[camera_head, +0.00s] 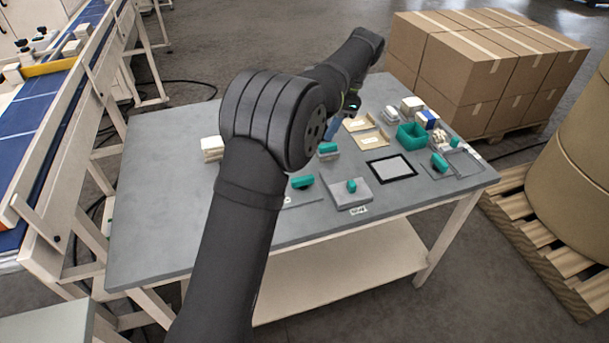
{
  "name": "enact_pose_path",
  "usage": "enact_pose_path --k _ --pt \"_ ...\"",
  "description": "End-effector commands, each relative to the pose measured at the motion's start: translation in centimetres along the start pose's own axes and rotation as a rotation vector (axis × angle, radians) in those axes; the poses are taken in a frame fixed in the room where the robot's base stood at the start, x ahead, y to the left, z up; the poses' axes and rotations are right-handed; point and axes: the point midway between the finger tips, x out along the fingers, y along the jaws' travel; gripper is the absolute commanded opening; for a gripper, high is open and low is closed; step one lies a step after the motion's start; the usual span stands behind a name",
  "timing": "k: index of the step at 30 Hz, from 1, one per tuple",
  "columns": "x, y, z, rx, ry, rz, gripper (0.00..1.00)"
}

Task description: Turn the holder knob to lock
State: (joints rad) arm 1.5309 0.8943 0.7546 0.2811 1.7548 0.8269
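Several teal parts sit on the grey table (165,200), and I cannot tell for certain which is the holder knob. One teal knob (351,186) stands on a grey plate (349,197) with a small label at the front edge. A teal handle-like part (302,182) lies left of it, and a teal-topped block (328,149) is behind. Another teal knob (439,160) stands at the right by a grey frame. My gripper (334,130) is small and partly hidden by my arm, above the table behind the teal-topped block. Its fingers are not clear.
A black-edged grey pad (391,168), a teal open box (411,136) and tan trays (372,139) occupy the table's right half. White blocks (212,149) lie left of my arm. The table's left front is clear. Cartons (467,75) stand behind; a conveyor (45,110) is left.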

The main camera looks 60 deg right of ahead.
Motion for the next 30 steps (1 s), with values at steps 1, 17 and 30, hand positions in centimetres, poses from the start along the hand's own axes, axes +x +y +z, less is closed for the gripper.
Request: enact_pose_path --k 1,17,30 --pt "0.0 0.1 -0.4 0.010 -0.007 -0.002 0.38" --pt "8.8 0.2 -0.3 0.013 -0.012 -0.001 0.38" --pt "16.4 0.1 -0.3 0.013 -0.010 -0.002 0.38"
